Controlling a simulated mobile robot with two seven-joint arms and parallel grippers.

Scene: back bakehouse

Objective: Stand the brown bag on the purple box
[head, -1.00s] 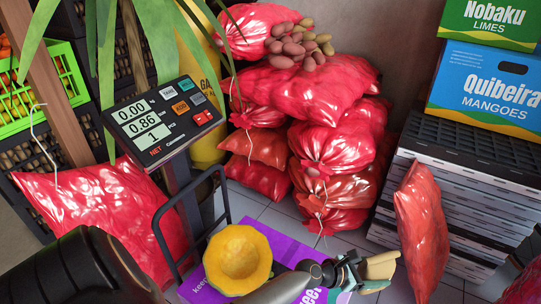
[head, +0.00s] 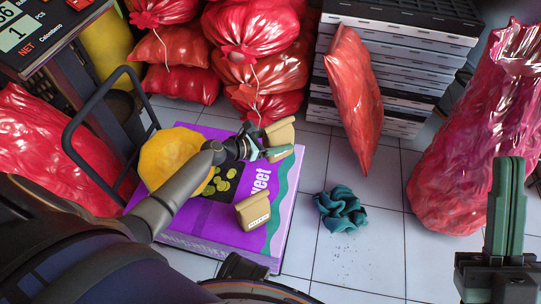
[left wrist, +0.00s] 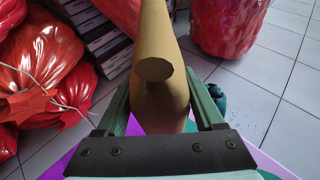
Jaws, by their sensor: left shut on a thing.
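The purple box (head: 205,238) lies on the floor, with white lettering and a teal edge. My left gripper (head: 270,147) is shut on a brown bag (head: 282,134) over the box's far right corner. The bag also fills the middle of the left wrist view (left wrist: 160,85), between the two green fingers. I cannot tell whether its base touches the box. A second, similar tan bag (head: 253,212) stands on the box's near right part. My right gripper (head: 505,205) is at the right, its green fingers together and nothing seen between them.
A teal crumpled cloth (head: 341,209) lies on the tiles to the right. Red sacks (head: 255,50) and stacked crates (head: 400,80) stand behind.

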